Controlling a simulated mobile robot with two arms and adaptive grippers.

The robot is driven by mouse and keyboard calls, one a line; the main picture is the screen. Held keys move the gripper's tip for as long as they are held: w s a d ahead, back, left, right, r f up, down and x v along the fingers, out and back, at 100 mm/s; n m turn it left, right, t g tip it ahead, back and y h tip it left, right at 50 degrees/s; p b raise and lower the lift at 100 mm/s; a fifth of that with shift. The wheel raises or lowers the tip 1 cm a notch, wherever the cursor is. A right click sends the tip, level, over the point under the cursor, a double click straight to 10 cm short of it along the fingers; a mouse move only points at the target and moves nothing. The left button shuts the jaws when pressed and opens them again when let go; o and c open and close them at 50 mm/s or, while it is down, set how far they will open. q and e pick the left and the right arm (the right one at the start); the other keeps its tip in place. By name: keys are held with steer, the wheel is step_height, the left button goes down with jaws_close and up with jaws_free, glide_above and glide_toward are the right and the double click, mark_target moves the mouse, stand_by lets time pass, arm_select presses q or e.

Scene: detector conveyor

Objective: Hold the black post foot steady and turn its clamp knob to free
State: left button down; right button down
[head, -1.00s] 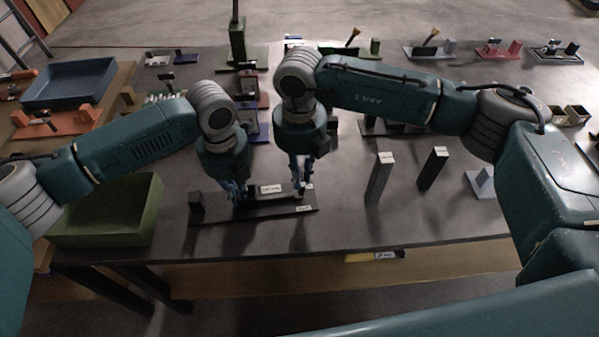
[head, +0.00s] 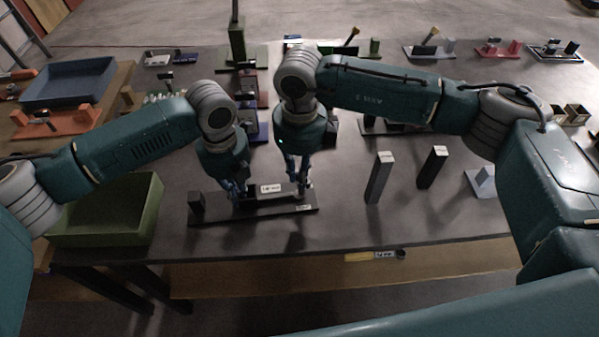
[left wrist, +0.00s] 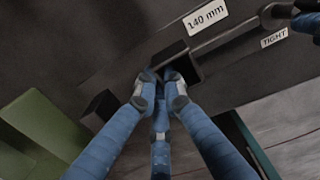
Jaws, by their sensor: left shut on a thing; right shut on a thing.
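The black post foot (head: 220,214) is a long dark plate lying on the table in front of me, with an upright block (head: 197,201) at its left end. The left wrist view shows a black block (left wrist: 179,57) on it, a "140 mm" label (left wrist: 206,17) and a "TIGHT" label (left wrist: 274,38). My left gripper (head: 238,197) is shut on this black block; its fingers also show in the left wrist view (left wrist: 162,85). My right gripper (head: 301,190) is shut at the bar's right end, where its fingers mostly hide the clamp knob.
A green bin (head: 140,215) stands left of the foot. Two upright posts, one grey (head: 379,178) and one black (head: 432,167), stand to the right. Several fixtures line the back of the dark table (head: 340,225). A blue tray (head: 70,83) lies at the far left.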

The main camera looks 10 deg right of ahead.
steer(key=shift+n, duration=0.6)
steer(key=c, duration=1.7)
jaws_free()
step_height(320, 180, up, 12)
